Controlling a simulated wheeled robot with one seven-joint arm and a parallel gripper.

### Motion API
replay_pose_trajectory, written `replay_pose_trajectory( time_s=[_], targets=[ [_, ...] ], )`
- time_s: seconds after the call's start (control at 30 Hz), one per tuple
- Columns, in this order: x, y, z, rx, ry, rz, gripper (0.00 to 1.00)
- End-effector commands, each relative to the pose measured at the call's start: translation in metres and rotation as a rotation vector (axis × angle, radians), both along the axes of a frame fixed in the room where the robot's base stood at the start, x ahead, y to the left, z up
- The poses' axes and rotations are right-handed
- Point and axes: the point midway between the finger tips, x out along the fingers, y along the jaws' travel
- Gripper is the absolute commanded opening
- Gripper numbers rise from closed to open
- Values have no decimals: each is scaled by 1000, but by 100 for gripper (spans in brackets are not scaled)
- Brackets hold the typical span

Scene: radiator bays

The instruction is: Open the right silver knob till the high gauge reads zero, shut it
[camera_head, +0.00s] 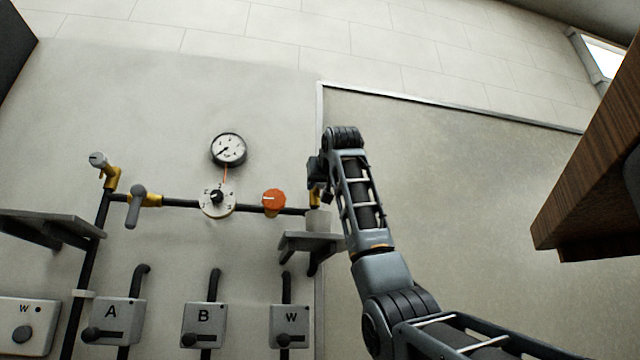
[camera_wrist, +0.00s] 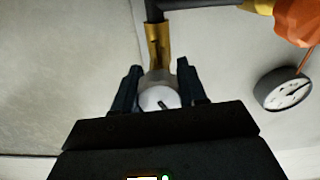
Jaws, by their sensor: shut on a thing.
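The right silver knob (camera_wrist: 160,98) sits at the end of a brass valve (camera_wrist: 157,42) in the wrist view, with a dark slot line on its face. My gripper (camera_wrist: 160,90) is shut on it, one finger on each side. In the head view my gripper (camera_head: 316,172) is at the right end of the pipe and hides the knob; part of the brass shows below it. The high gauge (camera_head: 228,149) is above the pipe, its needle pointing to the lower left. Its figures are too small to read. The gauge also shows turned over in the wrist view (camera_wrist: 284,89).
A grey cup (camera_head: 318,221) stands on a small shelf (camera_head: 308,241) below the valve. An orange knob (camera_head: 273,202) and a white dial (camera_head: 217,199) are on the pipe to the left. Another silver knob (camera_head: 97,159) is far left. A wooden piece (camera_head: 590,170) juts in at right.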

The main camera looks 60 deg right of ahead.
Motion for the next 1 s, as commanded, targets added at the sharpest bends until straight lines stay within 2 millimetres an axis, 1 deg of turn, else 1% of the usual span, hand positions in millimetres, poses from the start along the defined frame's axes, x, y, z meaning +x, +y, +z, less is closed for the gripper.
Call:
replay_pose_trajectory(
  time_s=[0.27,1.0],
  targets=[
    [0,1,1,-135,155,0,11],
    [2,3,0,-578,671,0,11]
  ],
)
